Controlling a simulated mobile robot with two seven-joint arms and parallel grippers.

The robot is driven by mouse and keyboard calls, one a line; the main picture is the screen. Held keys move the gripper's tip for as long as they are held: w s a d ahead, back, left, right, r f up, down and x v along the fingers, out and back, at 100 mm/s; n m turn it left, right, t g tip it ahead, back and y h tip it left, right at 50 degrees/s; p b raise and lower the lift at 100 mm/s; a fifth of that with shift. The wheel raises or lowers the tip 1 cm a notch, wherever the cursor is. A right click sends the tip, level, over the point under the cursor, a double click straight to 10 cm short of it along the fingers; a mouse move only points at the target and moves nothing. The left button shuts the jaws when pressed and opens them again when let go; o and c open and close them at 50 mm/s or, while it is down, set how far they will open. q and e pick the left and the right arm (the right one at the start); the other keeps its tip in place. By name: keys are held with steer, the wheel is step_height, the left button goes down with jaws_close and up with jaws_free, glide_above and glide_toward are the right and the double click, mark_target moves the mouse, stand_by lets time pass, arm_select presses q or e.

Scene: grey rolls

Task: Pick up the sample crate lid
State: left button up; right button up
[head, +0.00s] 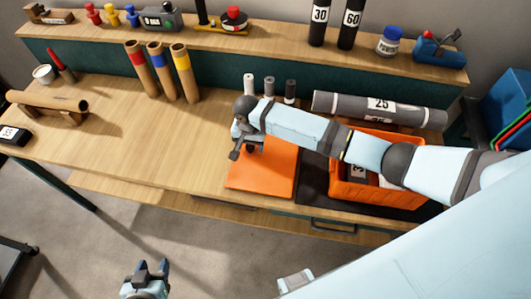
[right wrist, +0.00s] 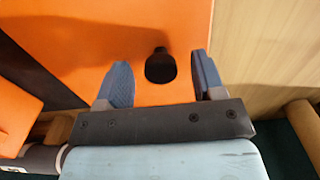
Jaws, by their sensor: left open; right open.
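The sample crate lid (head: 260,178) is a flat orange panel lying on the wooden bench, left of the orange crate (head: 378,190). In the right wrist view the lid (right wrist: 110,30) fills the middle, with a dark round knob (right wrist: 160,68) on it. My right gripper (head: 246,149) is over the lid's far part, jaws open. In the right wrist view the fingers (right wrist: 161,66) stand on either side of the knob, with gaps; contact with the lid cannot be told. My left gripper (head: 150,268) is open and empty, in front of the bench at the bottom.
Small upright rolls (head: 270,86) stand behind the lid.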

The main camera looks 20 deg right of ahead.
steer(key=shift+f, duration=0.5)
steer(key=c, duration=1)
steer(key=shift+c, duration=0.2)
steer(key=shift+r, duration=0.2)
